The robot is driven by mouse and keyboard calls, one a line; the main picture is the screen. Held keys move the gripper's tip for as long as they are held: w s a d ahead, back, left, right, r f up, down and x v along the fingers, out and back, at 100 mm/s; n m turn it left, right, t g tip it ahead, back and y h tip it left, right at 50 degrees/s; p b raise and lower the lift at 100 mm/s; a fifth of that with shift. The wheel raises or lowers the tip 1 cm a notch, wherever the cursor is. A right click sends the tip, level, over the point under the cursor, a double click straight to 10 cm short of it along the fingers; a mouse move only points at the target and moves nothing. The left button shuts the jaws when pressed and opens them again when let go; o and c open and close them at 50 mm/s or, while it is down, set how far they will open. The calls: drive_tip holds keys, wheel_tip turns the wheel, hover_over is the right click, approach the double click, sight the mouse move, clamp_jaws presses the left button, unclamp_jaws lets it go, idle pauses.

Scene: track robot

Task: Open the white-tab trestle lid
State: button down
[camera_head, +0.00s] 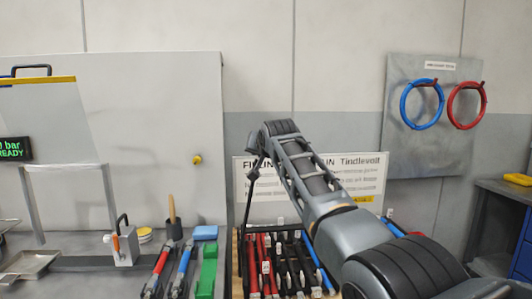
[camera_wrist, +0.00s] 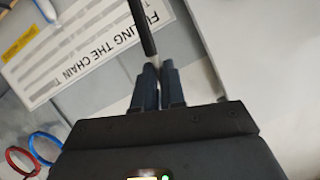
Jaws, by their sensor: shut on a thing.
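My gripper (camera_wrist: 157,72) is shut on a thin black rod (camera_wrist: 143,28), which runs out from between the fingertips in the wrist view. In the head view my gripper (camera_head: 256,146) is raised in front of the back wall, and the rod (camera_head: 247,195) slants down from it toward the tool rack. At the left stands a pale panel (camera_head: 48,118) with a yellow top edge and a black handle (camera_head: 30,70), above a grey frame (camera_head: 66,168). A small white block (camera_head: 122,248) with a black loop stands below it. I cannot tell which part is the white-tab lid.
A rack of red, black and blue tools (camera_head: 280,265) lies below my arm. A lettered sign (camera_head: 265,180) and blue and red hoops (camera_head: 422,104) hang behind.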

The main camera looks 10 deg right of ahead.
drive_tip(key=shift+a+f, duration=0.2)
drive_tip(key=shift+f, duration=0.2)
drive_tip(key=c, duration=1.3)
unclamp_jaws()
drive_tip(key=shift+s+d+r, duration=0.1)
drive_tip(key=shift+b+v, duration=0.8)
drive_tip(key=shift+v, duration=3.1)
drive_tip(key=shift+r, duration=0.15)
